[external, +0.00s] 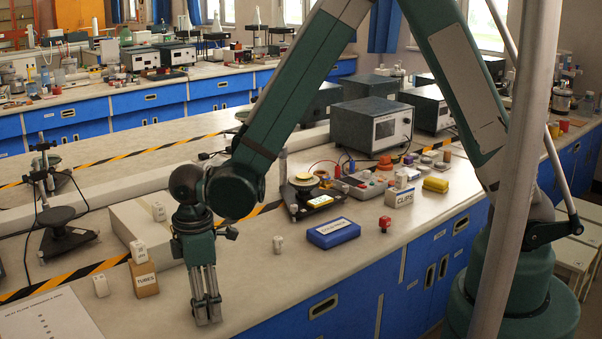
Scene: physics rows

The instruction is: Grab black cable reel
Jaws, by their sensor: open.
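My gripper (207,312) points straight down at the front of the bench, left of the picture's middle. Its fingers are open, with nothing seen between them. I cannot pick out a black cable reel with certainty. A dark round piece with a disc top and a wider base (66,240) stands on the bench at the far left, well left of my gripper. A small red and black knob-like piece (384,223) stands on the bench to the right of my gripper. No contact with either piece shows.
A box marked TUBES (144,279) and small white blocks (101,286) stand left of my gripper. A blue box (333,233) and a CLIPS box (399,197) are to the right. Grey instruments (371,132) stand behind.

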